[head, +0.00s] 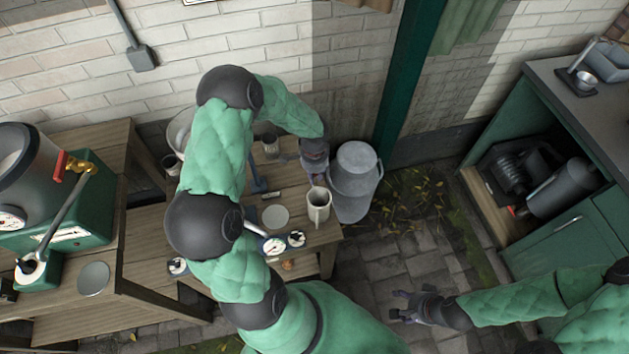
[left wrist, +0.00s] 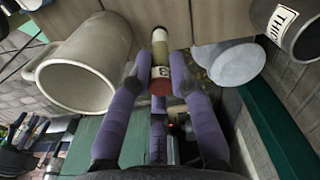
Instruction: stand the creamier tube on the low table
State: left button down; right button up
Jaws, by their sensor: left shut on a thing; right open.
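My left gripper (head: 316,178) is shut on a slim tube above the low wooden table (head: 292,190), beside a pale jug (head: 318,206). In the left wrist view the tube (left wrist: 160,72) sits between the purple fingers (left wrist: 160,52); it has a cream-coloured section, a small label and a red end. I cannot tell whether the tube touches the tabletop, nor whether it is the creamier one. The fingers hide most of it in the head view. My right gripper (head: 403,307) is open and empty over the paving, away from the table.
A grey metal churn (head: 354,180) stands right of the table. The jug (left wrist: 95,65) and a beaker labelled THICK (left wrist: 290,28) flank the tube in the wrist view.

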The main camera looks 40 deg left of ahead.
aim_at(315, 180)
pick_arm(q)
jog(key=shift+f+b, duration=0.55)
jog(key=shift+f, duration=0.9)
jog(key=shift+f, duration=0.2)
jog(key=c, duration=1.1)
grip_release()
jog(key=shift+c, duration=0.2)
jog(key=shift+s, duration=0.1)
jog(key=shift+r, duration=0.6)
notch_tip(315, 180, up, 11)
jog(key=p, duration=0.4)
jog(key=shift+r, duration=0.15)
